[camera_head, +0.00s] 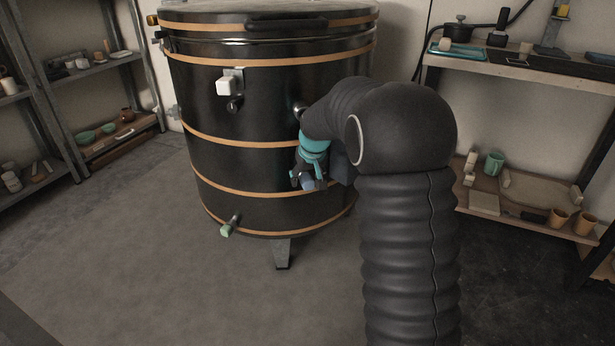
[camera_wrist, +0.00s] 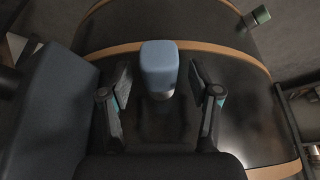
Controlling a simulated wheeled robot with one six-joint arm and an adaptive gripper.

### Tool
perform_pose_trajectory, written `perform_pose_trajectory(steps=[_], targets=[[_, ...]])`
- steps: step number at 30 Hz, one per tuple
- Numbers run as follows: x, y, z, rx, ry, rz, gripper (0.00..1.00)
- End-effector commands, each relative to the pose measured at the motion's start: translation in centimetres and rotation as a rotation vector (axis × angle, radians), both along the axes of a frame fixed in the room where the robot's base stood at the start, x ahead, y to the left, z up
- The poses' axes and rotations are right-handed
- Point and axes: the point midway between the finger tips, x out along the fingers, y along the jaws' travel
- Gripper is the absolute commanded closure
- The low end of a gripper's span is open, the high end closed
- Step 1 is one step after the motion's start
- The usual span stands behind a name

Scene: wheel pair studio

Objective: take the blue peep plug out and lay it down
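The blue peep plug (camera_wrist: 159,62) sits on the side of the black kiln (camera_wrist: 240,105), with its pale blue block-shaped head towards me and a metal stem behind it. In the head view the plug (camera_head: 307,183) shows only as a small pale blue patch low on the kiln, mostly hidden by my gripper. My gripper (camera_wrist: 159,82) is open, with one finger on each side of the plug. Gaps show between the fingers and the plug's head. My gripper (camera_head: 309,176) also shows in the head view, at the kiln's right side.
A white plug (camera_head: 227,86) and a green plug (camera_head: 228,229) stick out of the kiln. A grey-blue block fills the left of the wrist view. Shelves (camera_head: 530,68) stand at right and more shelves (camera_head: 95,70) at left. The floor (camera_head: 150,270) at front left is clear.

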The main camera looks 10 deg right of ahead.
Motion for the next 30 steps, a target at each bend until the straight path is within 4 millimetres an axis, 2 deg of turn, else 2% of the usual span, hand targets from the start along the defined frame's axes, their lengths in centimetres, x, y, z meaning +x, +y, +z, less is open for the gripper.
perform_pose_trajectory(steps=[1,7,8,9,12,23,30], targets=[[0.0,0.0,0.0,0.000,0.000,0.000,0.47],[0.0,0.0,0.0,0.000,0.000,0.000,0.97],[0.0,0.0,0.0,0.000,0.000,0.000,1.00],[0.0,0.0,0.0,0.000,0.000,0.000,0.61],[0.0,0.0,0.0,0.000,0.000,0.000,0.38],[-0.1,0.0,0.3,0.000,0.000,0.000,0.38],[-1.1,-0.1,2.8,-0.001,-0.002,0.000,0.38]])
